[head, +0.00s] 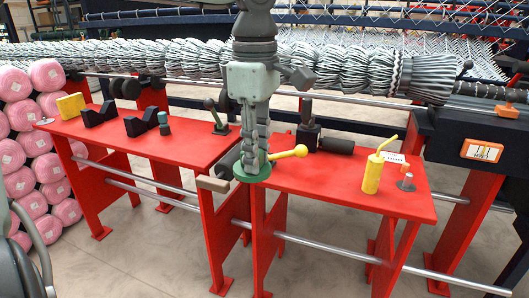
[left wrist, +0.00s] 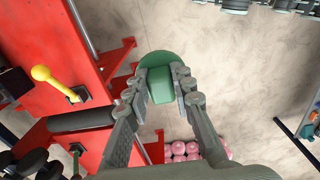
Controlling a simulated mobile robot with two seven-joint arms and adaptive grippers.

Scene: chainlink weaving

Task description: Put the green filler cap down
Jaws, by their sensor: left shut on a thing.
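The green filler cap (head: 252,176) is a round disc with a raised block grip. My left gripper (head: 254,140) points down in the middle of the head view and is shut on the cap's grip. In the left wrist view the cap (left wrist: 158,57) shows between the two fingertips (left wrist: 161,86), with floor behind it. The cap is held at the front edge of the red bench (head: 330,181), near the yellow-knobbed lever (head: 287,153). I cannot tell its exact height over the bench. My right gripper is not in view.
A yellow oil can (head: 372,176) and a small metal post (head: 406,183) stand on the bench's right part. Black blocks (head: 147,121) and a yellow block (head: 71,106) sit at left. Bare red surface lies left of the oil can. A mesh roll (head: 180,60) runs behind.

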